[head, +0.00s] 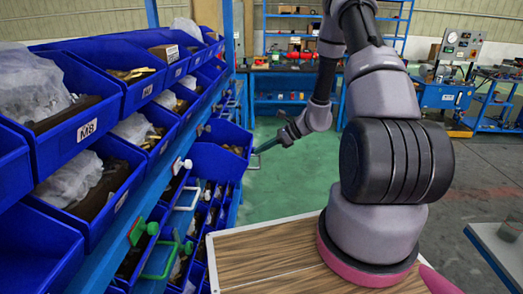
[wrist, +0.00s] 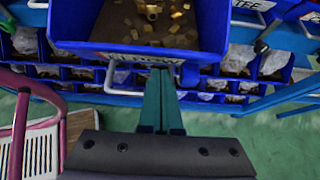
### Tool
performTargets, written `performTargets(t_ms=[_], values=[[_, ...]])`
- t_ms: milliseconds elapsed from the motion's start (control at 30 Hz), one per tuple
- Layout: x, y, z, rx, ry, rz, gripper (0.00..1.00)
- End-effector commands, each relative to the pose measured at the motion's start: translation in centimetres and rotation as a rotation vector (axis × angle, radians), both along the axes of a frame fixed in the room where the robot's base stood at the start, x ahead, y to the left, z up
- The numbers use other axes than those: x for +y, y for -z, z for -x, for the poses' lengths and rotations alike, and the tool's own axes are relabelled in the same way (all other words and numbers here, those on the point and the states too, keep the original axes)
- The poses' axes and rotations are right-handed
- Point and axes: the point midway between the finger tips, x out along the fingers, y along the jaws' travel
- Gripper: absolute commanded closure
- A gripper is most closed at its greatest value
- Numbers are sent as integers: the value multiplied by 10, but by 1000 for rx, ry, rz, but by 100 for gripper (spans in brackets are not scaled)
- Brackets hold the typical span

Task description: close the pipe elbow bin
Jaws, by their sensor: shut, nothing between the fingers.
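A blue bin (head: 219,158) sticks out of the rack toward my gripper, past the neighbouring bins. In the wrist view the same bin (wrist: 72,25) fills the top and holds small brass-coloured fittings (wrist: 152,14). A pale label (wrist: 125,57) runs along its front; its wording is too blurred to read, so I cannot confirm that it is the pipe elbow bin. My gripper (head: 258,150) is just in front of this bin. In the wrist view my gripper (wrist: 161,78) is shut and empty, its teal fingers pointing at the bin's front; I cannot tell whether they touch.
Rows of blue bins (head: 118,70) fill the rack on the left. Lower bins have white (head: 186,197) and green (head: 155,262) handles that project outward. A wooden-topped surface (head: 265,262) is at the bottom. Green floor (head: 275,195) is open beyond the protruding bin.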

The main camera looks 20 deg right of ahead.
Motion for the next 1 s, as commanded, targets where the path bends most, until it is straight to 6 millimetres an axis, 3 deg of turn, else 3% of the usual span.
performTargets(t_ms=[267,700,1000], values=[[25,0,-7,0,-4,-1,100],[123,-1,-39,-2,-6,-3,100],[171,0,-55,0,-2,-1,100]])
